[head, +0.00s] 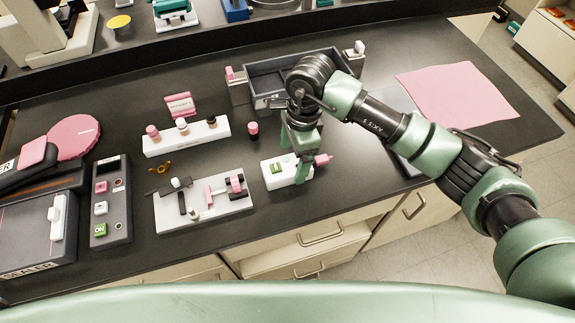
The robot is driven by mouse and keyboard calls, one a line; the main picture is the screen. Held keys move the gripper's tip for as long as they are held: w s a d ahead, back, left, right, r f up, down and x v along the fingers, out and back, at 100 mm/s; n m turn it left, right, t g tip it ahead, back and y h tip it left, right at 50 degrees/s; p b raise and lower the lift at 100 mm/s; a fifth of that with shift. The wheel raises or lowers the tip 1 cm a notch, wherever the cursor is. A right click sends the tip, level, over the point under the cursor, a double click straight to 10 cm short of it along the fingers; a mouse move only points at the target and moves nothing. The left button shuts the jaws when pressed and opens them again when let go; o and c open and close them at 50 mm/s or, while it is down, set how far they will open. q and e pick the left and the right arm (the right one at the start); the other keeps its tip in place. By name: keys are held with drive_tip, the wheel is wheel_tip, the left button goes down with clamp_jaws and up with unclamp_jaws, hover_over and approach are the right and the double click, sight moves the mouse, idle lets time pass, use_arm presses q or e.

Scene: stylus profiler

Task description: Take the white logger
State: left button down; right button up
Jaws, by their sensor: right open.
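The white logger (273,181) appears to be the small white block with a green patch on top, lying on the dark bench near its front edge. A pink end (323,159) sticks out at its right. My right gripper (296,163) reaches down over the logger's right part, with its jaws open. One green finger comes down at the near side of the logger and hides part of it. I cannot tell whether the fingers touch it. My left gripper is not in view.
A white plate with small parts (235,203) lies left of the logger, and a white rack with small bottles (158,149) stands behind that. A dark tray (265,67) stands beyond my gripper. A control box (110,170) and a sealer (25,240) are at left. A pink cloth (455,92) lies at right.

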sight(290, 164)
drive_tip(key=f+p, duration=0.1)
drive_tip(key=f, duration=0.2)
drive_tip(key=shift+a+f+p, duration=0.3)
drive_tip(key=shift+a+p, duration=0.05)
drive_tip(key=shift+a, duration=0.05)
drive_tip(key=shift+f, duration=0.3)
drive_tip(key=shift+w, duration=0.1)
drive_tip(key=c, duration=1.7)
drive_tip(key=shift+o, duration=0.3)
drive_tip(key=shift+r, duration=0.1)
